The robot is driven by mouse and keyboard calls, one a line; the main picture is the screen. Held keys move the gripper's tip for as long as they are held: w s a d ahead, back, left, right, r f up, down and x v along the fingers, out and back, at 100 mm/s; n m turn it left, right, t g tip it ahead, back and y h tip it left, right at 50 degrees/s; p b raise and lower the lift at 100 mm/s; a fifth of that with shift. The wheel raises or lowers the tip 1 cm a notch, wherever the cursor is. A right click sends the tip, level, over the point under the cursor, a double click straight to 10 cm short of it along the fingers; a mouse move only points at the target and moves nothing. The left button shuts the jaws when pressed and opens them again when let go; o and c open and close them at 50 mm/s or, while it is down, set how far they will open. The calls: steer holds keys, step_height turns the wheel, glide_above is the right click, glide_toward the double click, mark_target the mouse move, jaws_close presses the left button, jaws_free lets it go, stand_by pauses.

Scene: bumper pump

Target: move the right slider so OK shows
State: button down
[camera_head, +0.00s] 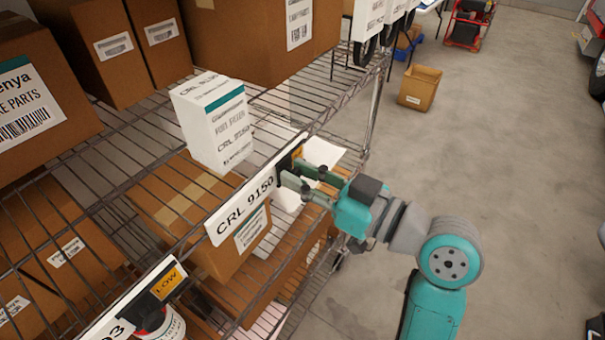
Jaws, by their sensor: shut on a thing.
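The right slider (284,163) is a dark piece at the right end of the white "CRL 9150" label strip (240,209) on the shelf's front edge. A small orange patch (298,152) shows beside it; any word on it is too small and covered to read. My gripper (289,171) reaches in from the right and is shut on the right slider. Its fingers hide part of the slider. The left slider (163,284) is on the other label strip at lower left, with "LOW" showing on orange.
A white "CRL 9150" box (217,137) stands on the wire shelf (130,150) behind the strip. Brown cartons (250,40) fill the shelf's back, and more stand below. A shelf post (374,110) rises beyond my gripper. The floor (510,170) at right is open.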

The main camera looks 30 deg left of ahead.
mark_target(298, 153)
steer(key=shift+w+d, duration=0.15)
steer(key=shift+w, duration=0.85)
steer(key=shift+w+d, duration=0.15)
steer(key=shift+w, duration=0.85)
steer(key=c, duration=1)
jaws_free()
steer(key=shift+w, duration=0.1)
steer(key=d, duration=0.4)
steer(key=s+d, duration=0.1)
steer(key=d, duration=0.7)
steer(key=shift+s, duration=0.4)
steer(key=shift+f, duration=0.1)
